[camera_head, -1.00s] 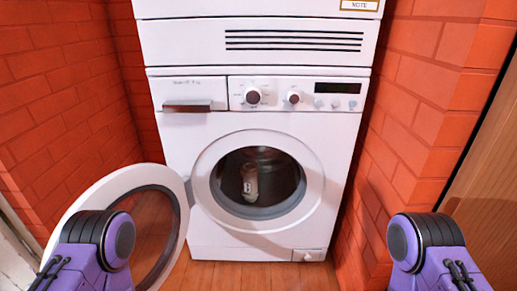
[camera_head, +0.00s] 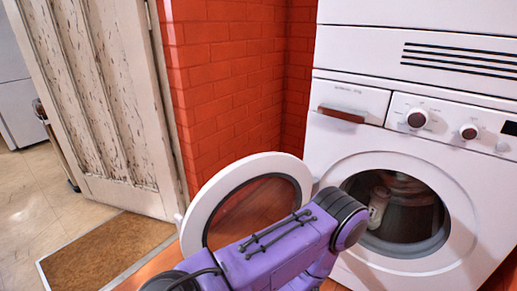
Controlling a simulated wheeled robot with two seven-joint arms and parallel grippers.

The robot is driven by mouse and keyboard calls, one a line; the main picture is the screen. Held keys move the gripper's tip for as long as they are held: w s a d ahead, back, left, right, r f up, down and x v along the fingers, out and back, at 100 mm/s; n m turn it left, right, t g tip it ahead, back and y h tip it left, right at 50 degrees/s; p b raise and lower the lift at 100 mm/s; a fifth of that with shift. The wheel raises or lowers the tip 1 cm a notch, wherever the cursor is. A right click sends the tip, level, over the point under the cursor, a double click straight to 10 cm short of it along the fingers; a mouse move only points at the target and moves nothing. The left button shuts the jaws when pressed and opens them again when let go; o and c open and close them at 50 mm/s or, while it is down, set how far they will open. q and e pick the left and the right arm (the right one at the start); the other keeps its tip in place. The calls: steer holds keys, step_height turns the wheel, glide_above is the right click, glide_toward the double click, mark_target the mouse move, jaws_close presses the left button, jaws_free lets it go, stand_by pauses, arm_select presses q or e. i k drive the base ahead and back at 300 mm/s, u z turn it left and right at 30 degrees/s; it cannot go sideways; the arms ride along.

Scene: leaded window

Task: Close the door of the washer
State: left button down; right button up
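The white washer (camera_head: 465,258) stands at the right, with its round drum opening uncovered. A pale bottle-like item (camera_head: 378,206) sits inside the drum. The washer's round door (camera_head: 208,196), a white ring with a dark-rimmed clear window, stands swung open to the left of the opening. My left arm, purple with a black joint, crosses in front of the door's lower right part and hides it. The fingers of my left gripper are not visible. My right arm and gripper are out of view.
A red brick wall (camera_head: 225,85) stands behind and left of the door. A weathered whitish wooden door (camera_head: 100,100) stands further left, with a brown mat (camera_head: 105,252) on the floor before it. A white vented appliance (camera_head: 420,45) sits above the washer.

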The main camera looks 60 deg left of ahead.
mark_target(193, 228)
steer(key=z, duration=1.3)
steer(key=k, duration=0.7)
steer(key=u, duration=2.7)
